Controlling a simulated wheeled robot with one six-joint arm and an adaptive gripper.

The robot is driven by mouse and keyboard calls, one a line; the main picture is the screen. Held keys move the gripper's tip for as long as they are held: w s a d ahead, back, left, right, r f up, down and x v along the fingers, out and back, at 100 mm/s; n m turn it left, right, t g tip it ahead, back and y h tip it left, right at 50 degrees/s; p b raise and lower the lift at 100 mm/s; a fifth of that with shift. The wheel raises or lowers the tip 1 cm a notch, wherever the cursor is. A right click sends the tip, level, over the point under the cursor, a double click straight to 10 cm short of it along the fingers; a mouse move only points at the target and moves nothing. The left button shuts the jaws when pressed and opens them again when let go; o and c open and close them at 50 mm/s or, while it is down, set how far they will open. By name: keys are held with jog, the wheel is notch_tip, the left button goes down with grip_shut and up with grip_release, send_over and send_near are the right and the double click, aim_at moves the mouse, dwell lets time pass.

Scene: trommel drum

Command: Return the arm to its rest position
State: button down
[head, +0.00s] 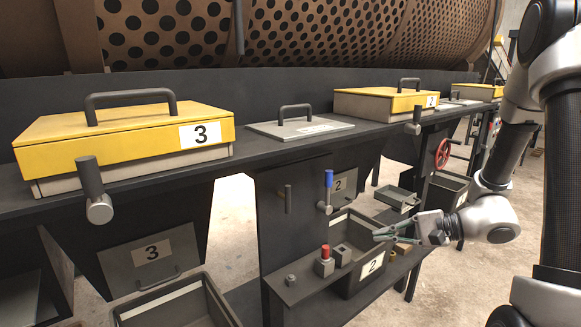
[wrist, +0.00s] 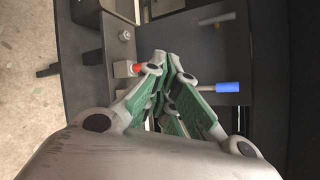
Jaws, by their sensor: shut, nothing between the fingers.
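My gripper (head: 384,234) is at the right of the head view, its fingers pointing left over the bin labelled 2 (head: 372,267). It is shut with nothing in it. In the wrist view the green-padded fingers (wrist: 172,72) meet ahead of the palm. My arm (head: 495,190) reaches down from the upper right of the head view. Part of the bin's inside is hidden behind the gripper.
A post with a red button (head: 325,262) and a blue-handled lever (head: 327,190) stand left of the gripper. Yellow-lidded box 3 (head: 100,140) and a second yellow box (head: 375,105) sit on the ledge above. A red handwheel (head: 442,153) is behind. Floor shows between the frames.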

jog(key=s+d+r+n+g+h, duration=0.1)
jog(key=s+d+n+g+h, duration=0.25)
jog(key=s, duration=0.45)
jog(key=s+d+r+n+g+h, duration=0.2)
jog(key=s+d+g+h, duration=0.15)
jog(key=s, duration=0.35)
jog(key=s+d+r+n+t+h, duration=0.1)
jog(key=d+r+n+t+h, duration=0.1)
jog(key=r, duration=0.4)
jog(key=s+d+r+n+t+h, duration=0.2)
jog(key=d+r+n+t+h, duration=0.1)
jog(key=r, duration=0.3)
jog(key=shift+s+d+n+t+h, duration=0.15)
jog(key=shift+s+n+t+h, duration=0.15)
jog(key=shift+n+t+h, duration=0.15)
